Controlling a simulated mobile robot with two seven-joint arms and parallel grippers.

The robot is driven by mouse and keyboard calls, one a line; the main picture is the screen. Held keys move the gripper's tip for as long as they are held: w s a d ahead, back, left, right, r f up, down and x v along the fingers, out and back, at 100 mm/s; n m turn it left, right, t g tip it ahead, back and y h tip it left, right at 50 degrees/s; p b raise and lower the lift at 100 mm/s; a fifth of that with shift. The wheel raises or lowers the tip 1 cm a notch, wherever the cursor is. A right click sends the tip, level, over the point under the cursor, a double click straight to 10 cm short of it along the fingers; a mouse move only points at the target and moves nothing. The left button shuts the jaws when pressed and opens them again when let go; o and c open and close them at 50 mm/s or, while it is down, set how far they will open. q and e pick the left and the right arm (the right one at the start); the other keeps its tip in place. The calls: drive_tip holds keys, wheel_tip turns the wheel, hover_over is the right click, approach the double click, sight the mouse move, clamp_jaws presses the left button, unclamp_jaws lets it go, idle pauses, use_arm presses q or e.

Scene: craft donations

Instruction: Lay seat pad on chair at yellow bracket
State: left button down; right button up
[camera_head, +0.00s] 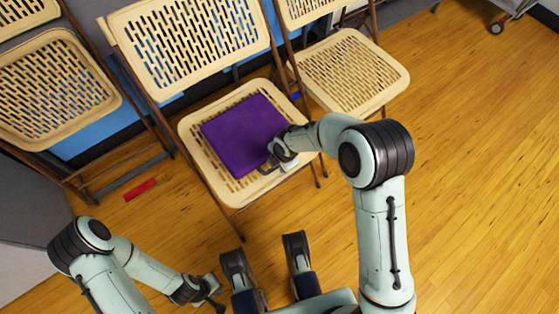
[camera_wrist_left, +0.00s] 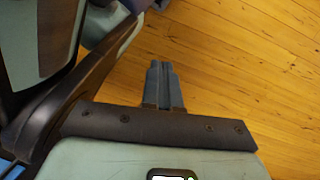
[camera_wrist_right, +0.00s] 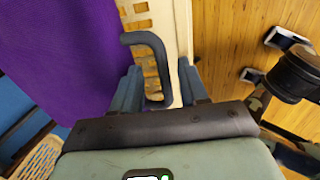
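A purple seat pad (camera_head: 243,132) lies on the cream seat of the middle folding chair (camera_head: 232,198), turned slightly, with a strip of seat bare at the front. The pad fills the left of the right wrist view (camera_wrist_right: 60,50). A dark loop handle (camera_wrist_right: 152,42) at its edge reaches between the fingers of my right gripper (camera_wrist_right: 158,90). Those fingers are apart, with gaps beside the loop. In the head view my right gripper (camera_head: 272,163) is at the pad's front right edge. My left gripper (camera_head: 216,297) is low over the floor, fingers together and empty (camera_wrist_left: 164,85). I see no yellow bracket.
Another cream chair stands at left (camera_head: 58,85) and one at right (camera_head: 352,70). A red bar (camera_head: 140,190) lies on the floor between the left and middle chairs. A small blue piece (camera_head: 296,96) shows between the middle and right chairs.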

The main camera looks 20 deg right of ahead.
drive_tip(key=shift+r, duration=0.1)
use_arm(q)
drive_tip(key=w+d+r+t+p, duration=0.1)
drive_tip(key=w+r+t+p, duration=0.2)
drive_tip(key=w+r, duration=0.3)
drive_tip(key=w+p, duration=0.1)
drive_tip(key=w, duration=0.1)
drive_tip(key=shift+w+m, duration=0.3)
use_arm(e)
drive_tip(key=v, duration=1.3)
use_arm(q)
drive_tip(key=shift+r, duration=0.1)
